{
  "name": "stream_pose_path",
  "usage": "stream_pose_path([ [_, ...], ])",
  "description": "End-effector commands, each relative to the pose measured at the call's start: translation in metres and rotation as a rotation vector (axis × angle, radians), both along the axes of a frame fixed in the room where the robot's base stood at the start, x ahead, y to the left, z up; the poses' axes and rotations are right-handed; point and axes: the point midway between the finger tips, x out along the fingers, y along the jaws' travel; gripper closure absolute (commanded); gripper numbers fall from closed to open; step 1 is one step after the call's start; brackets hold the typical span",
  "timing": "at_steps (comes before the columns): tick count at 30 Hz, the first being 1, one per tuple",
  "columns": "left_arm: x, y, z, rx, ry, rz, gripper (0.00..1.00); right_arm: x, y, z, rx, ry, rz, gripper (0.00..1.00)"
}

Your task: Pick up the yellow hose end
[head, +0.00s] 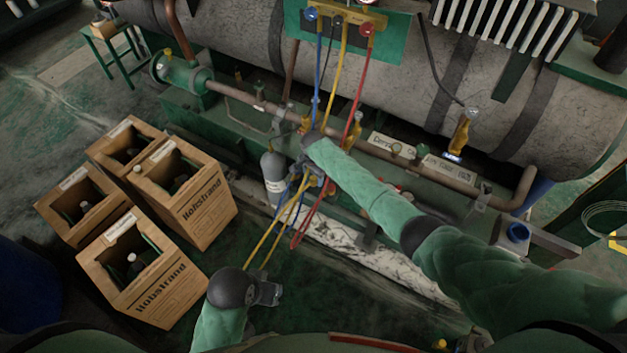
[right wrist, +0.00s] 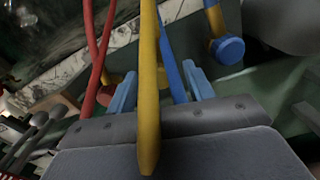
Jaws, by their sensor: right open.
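The yellow hose (head: 338,78) hangs from the gauge manifold (head: 345,18) between a blue hose (head: 317,85) and a red hose (head: 358,85). Yellow strands also run below my right gripper. My right gripper (head: 312,178) is among the hoses, partly hidden by my own wrist. In the right wrist view, its two pale blue fingers (right wrist: 160,86) are apart, and the yellow hose (right wrist: 148,60) runs between them and across the palm. I cannot tell which part is the hose end. My left gripper (head: 269,293) is low in the head view, apart from the hoses; its jaw opening is unclear.
A grey cylinder (head: 273,172) stands just left of my right gripper. Several wooden crates (head: 185,190) with bottles are on the floor at left. A pipe (head: 400,150) and a large tank (head: 420,75) lie behind. A blue-capped fitting (right wrist: 228,48) is near the right gripper.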

Motion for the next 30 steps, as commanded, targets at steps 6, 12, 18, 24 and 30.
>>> stream_pose_path([
  [6,-0.0005,-0.0001,-0.0016,0.000,0.002,0.000,0.64,0.0005,0.0002,-0.0124,0.000,-0.001,0.000,0.48],
  [12,-0.0011,-0.0003,-0.0019,0.000,0.003,0.000,0.64,0.0003,0.0004,-0.0125,0.001,-0.001,0.000,0.52],
  [18,-0.0011,-0.0002,-0.0018,0.000,0.003,-0.001,0.64,0.0002,0.0004,-0.0124,0.001,-0.001,0.001,0.91],
  [24,-0.0006,-0.0004,-0.0011,0.000,0.002,-0.001,0.64,0.0004,0.0006,-0.0122,0.002,-0.001,0.001,0.95],
  [30,0.0001,-0.0004,-0.0006,-0.001,0.000,0.000,0.64,0.0003,0.0007,-0.0067,0.002,-0.001,0.001,0.95],
])
